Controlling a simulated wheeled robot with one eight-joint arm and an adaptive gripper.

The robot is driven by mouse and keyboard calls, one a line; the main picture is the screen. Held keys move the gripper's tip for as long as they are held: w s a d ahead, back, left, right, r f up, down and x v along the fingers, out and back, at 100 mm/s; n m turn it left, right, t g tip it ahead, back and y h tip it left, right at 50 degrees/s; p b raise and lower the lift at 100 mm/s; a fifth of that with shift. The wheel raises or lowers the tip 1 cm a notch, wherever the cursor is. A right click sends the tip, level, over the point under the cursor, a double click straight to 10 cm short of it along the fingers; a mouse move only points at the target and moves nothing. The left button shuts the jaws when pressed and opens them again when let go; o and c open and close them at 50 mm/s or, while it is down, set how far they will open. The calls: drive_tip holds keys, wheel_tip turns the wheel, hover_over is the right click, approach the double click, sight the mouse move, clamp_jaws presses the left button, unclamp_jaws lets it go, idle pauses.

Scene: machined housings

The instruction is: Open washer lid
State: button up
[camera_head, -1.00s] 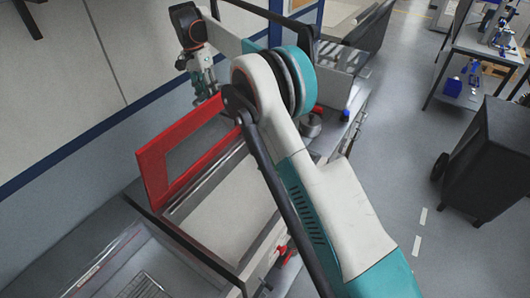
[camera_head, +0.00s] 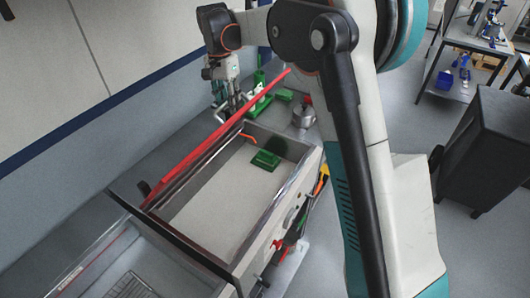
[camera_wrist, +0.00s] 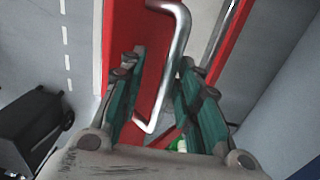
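The washer (camera_head: 215,262) is an open grey metal basin in the head view. Its red lid (camera_head: 205,148) stands raised along the wall side and shows nearly edge-on. My gripper (camera_head: 232,108) is at the lid's far part, on its wall side. In the wrist view, a bent silver handle (camera_wrist: 172,72) crosses the red lid (camera_wrist: 130,30) between my two green-padded fingers (camera_wrist: 158,92). The fingers are apart, with the handle close to the right one. I cannot tell if they touch it.
A green block (camera_head: 265,159) lies in the basin. A round metal pot (camera_head: 303,116) and green parts (camera_head: 258,100) are behind it. A dark cabinet (camera_head: 487,150) stands at the right, with clear floor before it. The wall is close on the left.

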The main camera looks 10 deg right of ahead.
drive_tip(key=s+d+f+b, duration=0.6)
drive_tip(key=s+d+f, duration=0.3)
drive_tip(key=f, duration=0.3)
drive_tip(key=shift+s+d+f, duration=0.15)
drive_tip(key=shift+s+f, duration=0.05)
drive_tip(key=shift+f, duration=0.2)
drive_tip(key=shift+c, duration=0.5)
